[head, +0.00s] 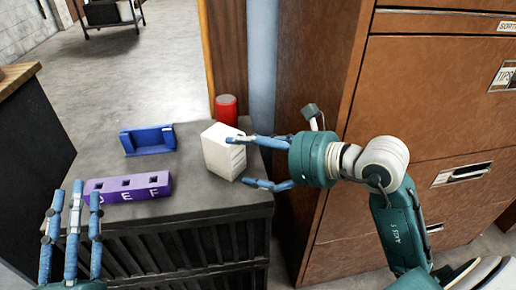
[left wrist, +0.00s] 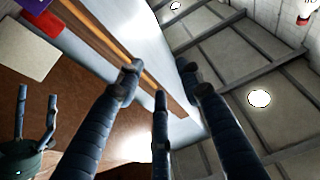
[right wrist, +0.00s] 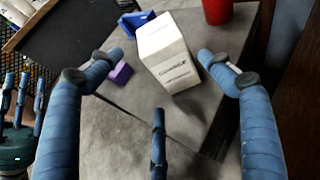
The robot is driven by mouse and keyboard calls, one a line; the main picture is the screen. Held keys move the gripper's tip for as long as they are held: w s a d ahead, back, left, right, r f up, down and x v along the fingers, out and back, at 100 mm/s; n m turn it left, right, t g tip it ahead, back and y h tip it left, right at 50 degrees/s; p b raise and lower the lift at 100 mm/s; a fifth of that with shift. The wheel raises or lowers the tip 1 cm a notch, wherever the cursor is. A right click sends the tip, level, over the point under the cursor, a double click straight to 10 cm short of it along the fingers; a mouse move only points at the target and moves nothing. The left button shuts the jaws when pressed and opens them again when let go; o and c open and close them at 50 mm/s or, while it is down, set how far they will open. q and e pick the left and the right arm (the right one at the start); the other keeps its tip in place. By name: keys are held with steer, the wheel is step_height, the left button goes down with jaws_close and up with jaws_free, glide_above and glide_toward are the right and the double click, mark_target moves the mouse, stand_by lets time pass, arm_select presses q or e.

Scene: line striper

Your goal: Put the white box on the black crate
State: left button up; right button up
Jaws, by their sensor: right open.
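The white box (head: 223,152) stands upright near the right edge of a flat grey top. Black slatted sides (head: 190,250), crate-like, show below that top; I cannot tell whether this is the black crate. My right gripper (head: 256,163) is open, with fingers spread at the box's right side. In the right wrist view the box (right wrist: 168,55) stands beyond and between the open fingers, apparently not held. My left gripper (head: 73,205) is open and empty at the lower left, fingers apart. The box also shows in the left wrist view (left wrist: 27,50).
A red cylinder (head: 226,110) stands just behind the box. A blue holder (head: 148,140) and a purple lettered block (head: 128,188) sit to the left on the grey top. Brown drawers (head: 440,100) stand close on the right. Open floor (head: 150,65) lies behind.

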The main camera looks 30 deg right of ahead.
arm_select(q)
step_height(320, 180, down, 19)
steer(key=s+a+g+y+p, duration=0.1)
steer(key=a+g+y+p, duration=0.1)
steer(key=g, duration=0.7)
steer(key=shift+s+a+r+y+p, duration=0.15)
steer(key=shift+s+a+y+p, duration=0.25)
steer(key=shift+y+p, duration=0.2)
